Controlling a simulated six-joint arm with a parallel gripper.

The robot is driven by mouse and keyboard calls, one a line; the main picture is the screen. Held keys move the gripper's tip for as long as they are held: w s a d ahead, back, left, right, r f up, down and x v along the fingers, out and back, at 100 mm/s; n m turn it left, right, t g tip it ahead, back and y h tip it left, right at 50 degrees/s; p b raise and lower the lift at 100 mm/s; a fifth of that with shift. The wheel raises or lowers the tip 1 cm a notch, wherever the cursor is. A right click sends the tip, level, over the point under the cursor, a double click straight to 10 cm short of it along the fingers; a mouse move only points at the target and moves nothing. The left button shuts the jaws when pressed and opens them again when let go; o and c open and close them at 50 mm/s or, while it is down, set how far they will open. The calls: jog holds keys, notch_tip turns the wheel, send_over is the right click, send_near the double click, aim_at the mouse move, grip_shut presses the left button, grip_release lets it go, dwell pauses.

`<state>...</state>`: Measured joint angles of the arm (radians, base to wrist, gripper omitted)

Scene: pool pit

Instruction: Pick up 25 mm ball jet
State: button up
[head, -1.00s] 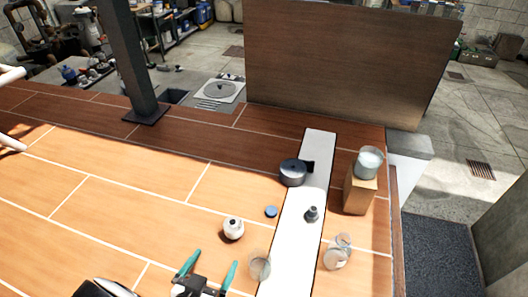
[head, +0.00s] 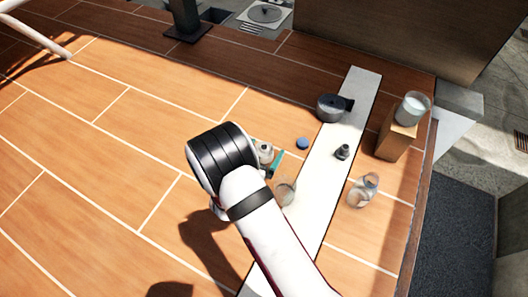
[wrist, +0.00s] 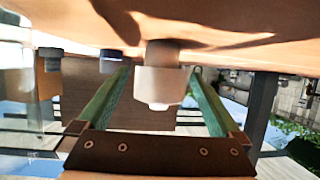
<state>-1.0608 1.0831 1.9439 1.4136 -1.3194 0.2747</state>
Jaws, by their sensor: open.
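The ball jet appears to be the white rounded fitting (head: 265,151) standing on the wooden floor, partly hidden by my arm in the head view. In the wrist view the white fitting (wrist: 160,86) shows large, with a narrower collar, against the wood at the top of the picture. My gripper (wrist: 160,76) is open, with one green finger on each side of the fitting and visible gaps between. In the head view one green finger (head: 276,166) shows beside it; much of the gripper is hidden.
A blue cap (head: 303,143) lies right of the fitting. A clear glass (head: 285,191) is close in front. Clear jars (head: 362,194) and a wooden block (head: 393,143) are farther right.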

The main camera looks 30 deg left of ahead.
jog(key=c, duration=1.4)
jog(key=shift+r, duration=0.1)
